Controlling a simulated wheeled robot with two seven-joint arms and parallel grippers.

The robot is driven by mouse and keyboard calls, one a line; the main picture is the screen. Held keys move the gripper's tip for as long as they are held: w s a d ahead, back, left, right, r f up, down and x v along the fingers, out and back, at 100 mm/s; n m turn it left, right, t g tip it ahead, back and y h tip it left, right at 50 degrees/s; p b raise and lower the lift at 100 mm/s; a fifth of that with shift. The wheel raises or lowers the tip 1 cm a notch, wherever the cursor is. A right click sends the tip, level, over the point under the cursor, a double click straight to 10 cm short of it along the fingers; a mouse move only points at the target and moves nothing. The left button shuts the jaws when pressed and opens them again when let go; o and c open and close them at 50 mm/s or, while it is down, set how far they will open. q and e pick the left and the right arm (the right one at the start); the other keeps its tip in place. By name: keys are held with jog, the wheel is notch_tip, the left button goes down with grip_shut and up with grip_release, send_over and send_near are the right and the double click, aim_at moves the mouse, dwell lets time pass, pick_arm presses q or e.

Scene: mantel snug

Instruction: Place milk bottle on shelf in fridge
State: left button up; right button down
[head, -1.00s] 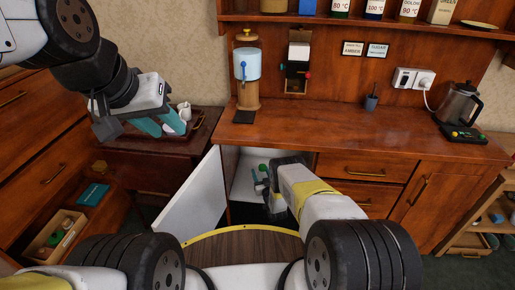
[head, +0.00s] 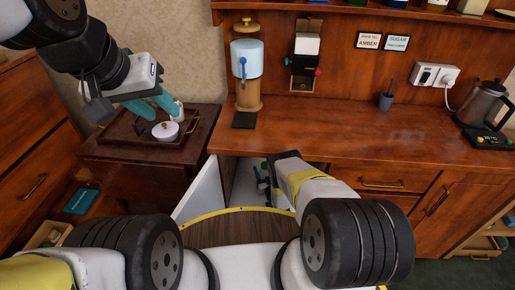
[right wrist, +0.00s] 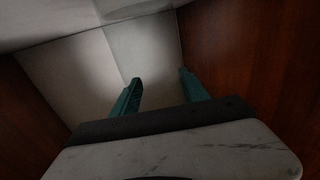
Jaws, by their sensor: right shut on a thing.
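The open fridge compartment (head: 243,185) is a white-walled space under the counter, with its white door (head: 203,190) swung out to the left. My right gripper (head: 264,182) reaches into it, partly hidden by my own arm. A small green thing (head: 264,166) shows at its fingers; I cannot tell clearly whether it is the milk bottle's cap. In the right wrist view the teal fingers (right wrist: 160,88) stand apart against pale walls, and the held thing is not clearly visible. My left gripper (head: 160,116) has its fingers apart above a tray on the side table.
The brown tray (head: 118,128) holds a white lidded pot (head: 165,130) and a small white jug (head: 178,108). A blue-topped dispenser (head: 247,62) and a kettle (head: 484,102) stand on the counter (head: 330,130). The counter's middle is clear.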

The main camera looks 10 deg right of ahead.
jog(key=shift+r, duration=0.15)
jog(key=shift+s+d+f, duration=0.1)
jog(key=shift+f, duration=0.1)
jog(key=c, duration=0.6)
grip_release()
jog(key=s, duration=0.4)
jog(key=s+d, duration=0.1)
jog(key=s, duration=0.3)
jog(key=s+d, duration=0.1)
jog(key=s, duration=0.2)
jog(key=shift+s+d+r, duration=0.1)
jog(key=shift+s+r, duration=0.05)
jog(key=shift+s, duration=0.25)
